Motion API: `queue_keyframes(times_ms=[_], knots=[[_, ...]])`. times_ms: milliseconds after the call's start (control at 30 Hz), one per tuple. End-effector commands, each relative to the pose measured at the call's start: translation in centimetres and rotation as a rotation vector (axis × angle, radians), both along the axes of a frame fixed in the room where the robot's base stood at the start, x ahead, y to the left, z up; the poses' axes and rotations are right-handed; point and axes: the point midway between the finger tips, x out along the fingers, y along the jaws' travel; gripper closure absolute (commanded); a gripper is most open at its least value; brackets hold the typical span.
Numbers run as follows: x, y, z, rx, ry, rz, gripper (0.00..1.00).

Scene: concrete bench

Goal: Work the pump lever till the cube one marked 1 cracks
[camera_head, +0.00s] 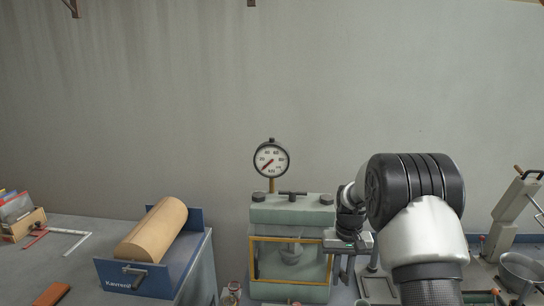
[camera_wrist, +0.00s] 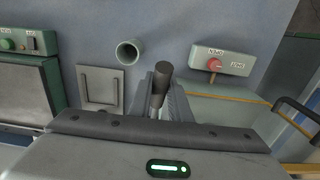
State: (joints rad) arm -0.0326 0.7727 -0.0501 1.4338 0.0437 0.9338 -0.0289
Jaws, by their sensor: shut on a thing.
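The press (camera_head: 292,210) is a pale green machine with a yellow-framed window (camera_head: 254,262) and a round dial gauge (camera_head: 271,160) on top. The gauge needle points to the lower left. Behind the window a rounded grey part shows; I cannot make out a cube marked 1. My gripper (camera_head: 344,270) is at the right side of the press, pointing down. In the wrist view my gripper (camera_wrist: 160,105) is shut on a dark upright handle, the pump lever (camera_wrist: 160,85). The lever's lower part is hidden between the fingers.
In the wrist view a control box with a red knob (camera_wrist: 215,64) and an open pipe end (camera_wrist: 128,52) are near the lever. A blue cradle (camera_head: 130,276) with a tan cylinder (camera_head: 152,232) stands left of the press. A metal pot (camera_head: 522,268) is at the far right.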

Motion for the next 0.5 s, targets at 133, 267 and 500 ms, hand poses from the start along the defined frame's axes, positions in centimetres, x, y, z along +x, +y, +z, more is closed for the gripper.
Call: queue_keyframes(times_ms=[133, 267, 500], knots=[[0.0, 0.0, -0.1, 0.0, 0.001, 0.0, 1.0], [-0.1, 0.0, -0.2, 0.0, 0.002, 0.0, 1.0], [-0.8, 0.0, -2.0, 0.0, 0.006, 0.0, 1.0]])
